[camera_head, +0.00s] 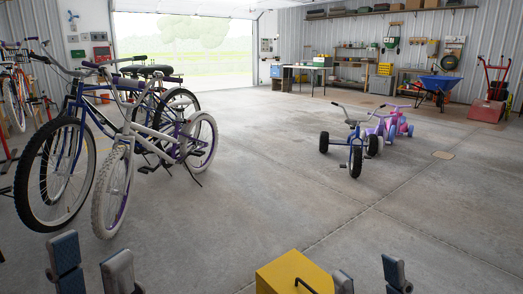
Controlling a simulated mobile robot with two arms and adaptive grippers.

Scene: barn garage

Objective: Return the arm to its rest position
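My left gripper (92,262) shows at the bottom left edge, with two grey fingertips pointing up and a clear gap between them. No object is visible in that gap, only concrete floor behind it. My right gripper (370,274) shows at the bottom edge, right of centre, with its two fingertips also apart and only floor visible between them. Its left fingertip is close to the right side of a yellow box-shaped thing; I cannot tell whether they touch. The arms behind both grippers are out of view.
The yellow box-shaped thing (284,273) has a black handle and is cut off by the bottom edge. Bicycles (70,170) stand at left. A blue tricycle (355,152) and a pink ride-on toy (391,124) stand right of centre. The concrete floor between is clear.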

